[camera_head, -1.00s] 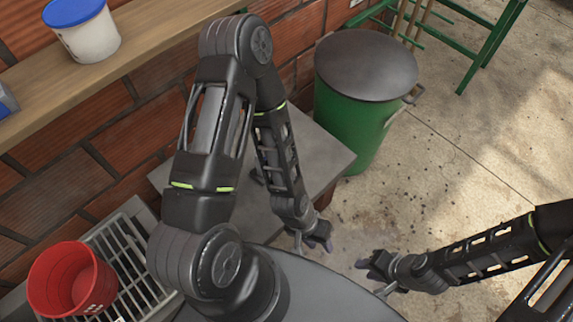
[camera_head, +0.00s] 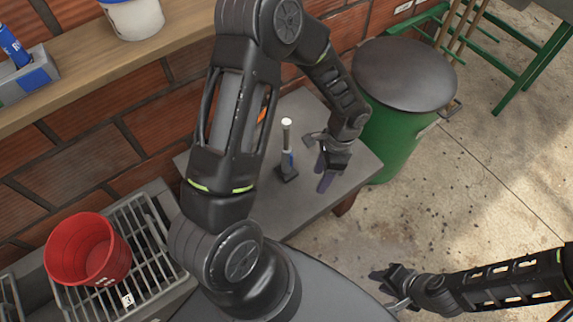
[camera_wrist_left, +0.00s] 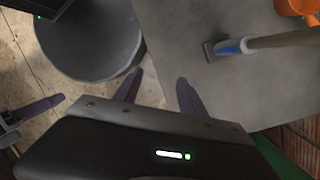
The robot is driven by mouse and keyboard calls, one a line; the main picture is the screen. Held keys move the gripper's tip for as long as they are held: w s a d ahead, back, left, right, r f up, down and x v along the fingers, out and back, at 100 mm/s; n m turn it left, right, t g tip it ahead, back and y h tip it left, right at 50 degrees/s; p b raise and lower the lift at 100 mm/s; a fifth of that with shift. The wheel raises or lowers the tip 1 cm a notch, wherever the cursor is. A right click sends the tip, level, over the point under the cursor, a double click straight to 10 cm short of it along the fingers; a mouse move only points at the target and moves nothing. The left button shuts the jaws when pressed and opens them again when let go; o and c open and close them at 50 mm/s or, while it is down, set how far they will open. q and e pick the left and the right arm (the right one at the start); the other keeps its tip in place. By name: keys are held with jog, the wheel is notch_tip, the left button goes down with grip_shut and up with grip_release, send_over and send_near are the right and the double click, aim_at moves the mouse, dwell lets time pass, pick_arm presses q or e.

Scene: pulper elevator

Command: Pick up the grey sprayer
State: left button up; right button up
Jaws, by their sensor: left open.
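A slim grey tool (camera_head: 287,150) with a pale top, a blue band and a dark square foot stands on the grey table; I cannot tell for certain that it is the grey sprayer. It also shows in the left wrist view (camera_wrist_left: 265,43), up and right of the fingers. My left gripper (camera_head: 326,172) is just right of it in the head view, apart from it, open and empty. Its fingers are spread in the left wrist view (camera_wrist_left: 160,90). My right gripper (camera_head: 388,287) is low at the right, open and empty, away from the table.
The grey table (camera_head: 305,205) has bare room around the tool. An orange object (camera_wrist_left: 296,7) is near the tool, mostly hidden by my arm in the head view. A green bin (camera_head: 395,135) stands beyond the table. A red bucket (camera_head: 85,250) sits on a grey rack at left.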

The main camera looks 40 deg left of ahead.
aim_at(290, 122)
pick_arm(q)
jog(key=w+a+r+y, duration=0.1)
jog(key=a+r, duration=0.3)
jog(key=w+a+r+m+y, duration=0.1)
jog(key=w+a+r+y, duration=0.1)
jog(key=a+r, duration=0.2)
jog(key=w+a+r+m+y, duration=0.1)
jog(key=w+a+r+y, duration=0.1)
jog(key=a+r, duration=0.2)
jog(key=shift+a, duration=0.2)
jog(key=shift+s, duration=0.1)
jog(key=shift+f, duration=0.15)
jog(key=shift+x, duration=1.25)
jog(key=shift+s, duration=0.1)
jog(key=x, duration=0.5)
jog(key=shift+s, duration=0.15)
jog(key=shift+c, duration=0.2)
grip_shut()
